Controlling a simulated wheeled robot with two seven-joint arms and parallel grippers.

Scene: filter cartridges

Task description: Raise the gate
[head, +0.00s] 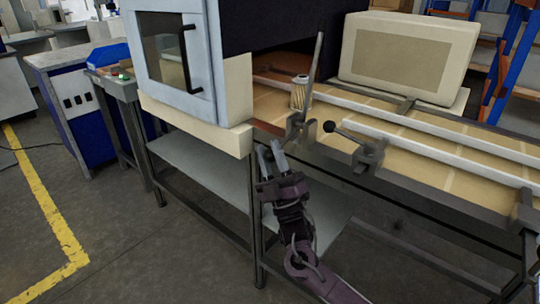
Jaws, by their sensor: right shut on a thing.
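The gate (316,68) is a long grey bar on a bracket at the near edge of the conveyor, standing steeply up and leaning slightly right. My right gripper (271,149) is at the front of this bracket, left of its foot. It is shut on the gate's lever, which is mostly hidden by the fingers. A pale ribbed filter cartridge (300,93) stands on the belt just behind the gate bar. My left gripper is not in view.
A second lever with a black ball knob (328,126) sits on the conveyor (450,185) to the right. Pale guide rails run along the belt. A cabinet with a glass door (172,60) stands at the left, and a beige box (408,58) behind the belt.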

